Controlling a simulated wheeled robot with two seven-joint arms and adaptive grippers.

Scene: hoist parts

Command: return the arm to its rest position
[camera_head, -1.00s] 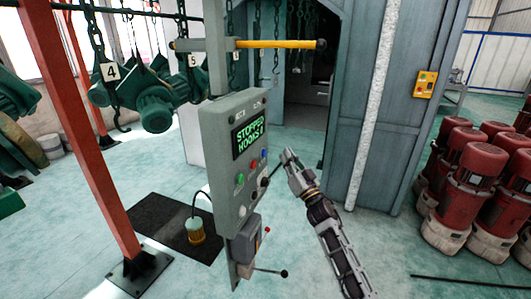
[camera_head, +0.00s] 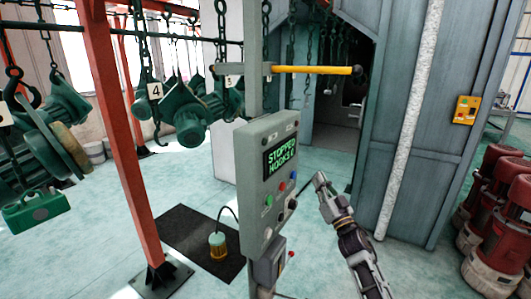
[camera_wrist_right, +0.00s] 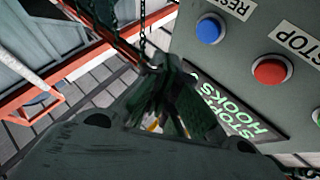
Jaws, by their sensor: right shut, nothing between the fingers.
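My right gripper (camera_head: 320,182) is shut and empty, in front of and to the right of the grey control box (camera_head: 251,200) in the head view. A small gap of floor shows between its tip and the box. The box's screen (camera_head: 281,156) reads STOPPED and a HOOKS line. Below the screen are several coloured buttons, among them a red button (camera_head: 293,175). In the right wrist view the blue button (camera_wrist_right: 209,30) and the red STOP button (camera_wrist_right: 271,70) show close by, with dark blurred fingers (camera_wrist_right: 165,105) at the centre. My left gripper is not in view.
A yellow-handled bar (camera_head: 312,70) crosses the post above the box. A red post (camera_head: 122,150) stands left, with green hoist parts (camera_head: 188,118) on chains behind. Red motors (camera_head: 500,215) stand at right. A dark mat (camera_head: 192,238) lies on the floor.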

